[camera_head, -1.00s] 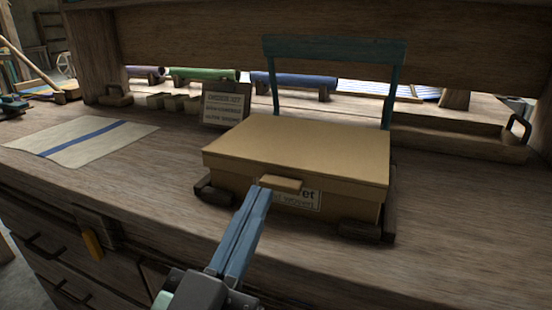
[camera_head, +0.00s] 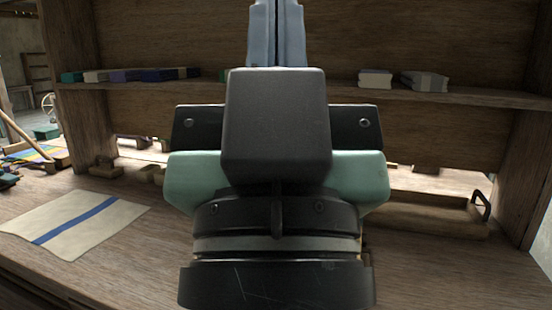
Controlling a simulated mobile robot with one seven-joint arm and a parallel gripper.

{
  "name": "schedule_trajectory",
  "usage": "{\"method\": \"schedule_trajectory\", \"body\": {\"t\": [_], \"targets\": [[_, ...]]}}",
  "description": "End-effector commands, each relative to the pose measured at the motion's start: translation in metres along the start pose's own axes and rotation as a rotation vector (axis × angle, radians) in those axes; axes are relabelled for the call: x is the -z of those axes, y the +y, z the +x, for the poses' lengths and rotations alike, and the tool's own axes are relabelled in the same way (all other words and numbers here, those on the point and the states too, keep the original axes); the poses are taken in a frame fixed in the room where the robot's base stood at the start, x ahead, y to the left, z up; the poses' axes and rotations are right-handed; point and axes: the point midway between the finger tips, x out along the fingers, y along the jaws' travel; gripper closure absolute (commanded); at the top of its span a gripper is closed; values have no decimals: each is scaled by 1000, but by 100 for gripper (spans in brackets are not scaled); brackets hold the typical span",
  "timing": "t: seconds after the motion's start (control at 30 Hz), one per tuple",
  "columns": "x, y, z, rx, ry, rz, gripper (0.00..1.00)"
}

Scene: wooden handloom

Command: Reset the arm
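My gripper (camera_head: 277,30) is raised in the middle of the head view, large and close to the camera, with its blue-grey fingers pointing up to the top edge. The two fingers lie side by side with only a thin dark line between them, and nothing shows in them. Their tips are cut off by the top edge. My gripper and wrist cover the middle of the bench, so the tan box seen there earlier is hidden.
A striped cloth (camera_head: 72,222) lies flat on the wooden bench at left. A shelf (camera_head: 210,87) behind carries several folded cloths, such as a white stack (camera_head: 375,78) at right. A long wooden tray (camera_head: 435,212) lies at the back right. A post (camera_head: 75,80) stands at left.

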Motion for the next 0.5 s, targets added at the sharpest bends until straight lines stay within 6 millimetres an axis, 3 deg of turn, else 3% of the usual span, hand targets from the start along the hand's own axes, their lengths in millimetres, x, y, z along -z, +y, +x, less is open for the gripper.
{"method": "schedule_trajectory", "body": {"t": [0.03, 0.5], "targets": [[22, 0, 24, 0, -1, 1, 100], [119, 0, 127, 1, -2, 2, 100]]}}
